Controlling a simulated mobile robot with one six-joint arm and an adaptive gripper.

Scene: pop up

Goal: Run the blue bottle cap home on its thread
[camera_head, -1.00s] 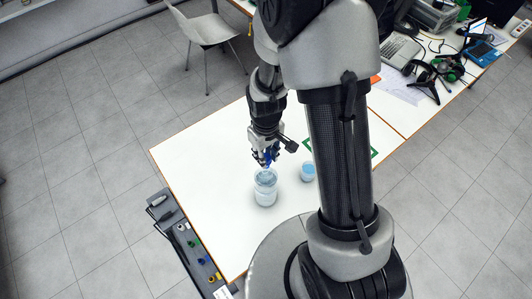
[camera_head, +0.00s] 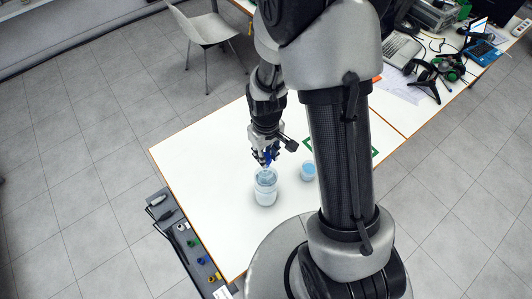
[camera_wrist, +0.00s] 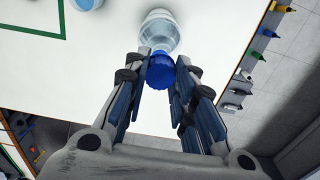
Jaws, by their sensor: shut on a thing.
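The blue bottle cap (camera_wrist: 161,71) sits between the fingertips of my gripper (camera_wrist: 160,82) in the wrist view, and the fingers are shut on it. The clear bottle (camera_wrist: 159,30) is directly beyond the cap, its neck end at the cap. In the head view the bottle (camera_head: 265,188) stands upright on the white table, with my gripper (camera_head: 265,159) at its top. The cap is mostly hidden by the fingers there. I cannot tell how far the cap sits on the thread.
A small light-blue cup (camera_head: 308,171) stands on the white table (camera_head: 200,160) right of the bottle. A grey rack (camera_head: 190,245) with coloured items runs along the table's near left edge. A laptop (camera_head: 396,52) and other gear lie at the back right. The table's left part is clear.

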